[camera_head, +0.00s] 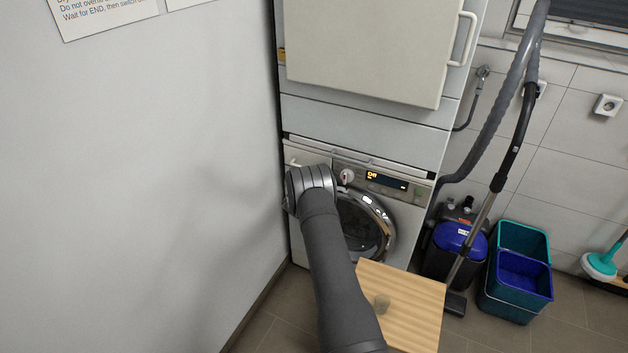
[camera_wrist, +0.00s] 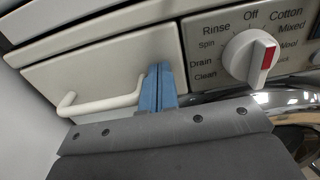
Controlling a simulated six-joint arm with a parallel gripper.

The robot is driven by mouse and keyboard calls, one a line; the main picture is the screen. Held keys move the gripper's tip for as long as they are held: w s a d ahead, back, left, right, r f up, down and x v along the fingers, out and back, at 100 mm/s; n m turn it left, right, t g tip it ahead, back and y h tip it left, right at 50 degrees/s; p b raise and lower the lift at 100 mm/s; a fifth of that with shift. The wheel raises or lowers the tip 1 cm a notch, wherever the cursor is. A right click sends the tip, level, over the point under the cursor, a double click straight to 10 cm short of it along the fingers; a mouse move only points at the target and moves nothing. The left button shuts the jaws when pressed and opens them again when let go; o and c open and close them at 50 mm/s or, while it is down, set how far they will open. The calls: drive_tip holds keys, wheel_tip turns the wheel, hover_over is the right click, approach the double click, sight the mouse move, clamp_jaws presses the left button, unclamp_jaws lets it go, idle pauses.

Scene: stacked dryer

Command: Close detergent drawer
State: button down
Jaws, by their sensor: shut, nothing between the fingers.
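The detergent drawer (camera_wrist: 105,62) has a plain off-white front at the upper left of the washing machine. Its front looks nearly level with the panel around it; I cannot tell whether a small gap is left. A white bar handle (camera_wrist: 98,105) crosses its lower part. My gripper (camera_wrist: 160,68) is shut and empty, its blue fingers pointing at the right part of the drawer front, just right of the handle's end. The tips look close against the front, but contact is unclear. In the head view the drawer (camera_head: 306,157) shows behind my wrist, which hides the fingers.
The program knob (camera_wrist: 250,57) with a red mark sits just right of the drawer. The round washer door (camera_head: 362,228) is below. A white wall (camera_head: 150,180) stands close on the left. A wooden board (camera_head: 415,300) is in front; buckets (camera_head: 518,275) and a vacuum (camera_head: 460,240) stand right.

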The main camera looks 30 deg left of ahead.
drive_tip(key=s, duration=1.4)
drive_tip(key=shift+w, duration=0.15)
drive_tip(key=w, duration=1.3)
drive_tip(key=shift+w, duration=0.25)
drive_tip(key=shift+r, duration=0.1)
idle(1.6)
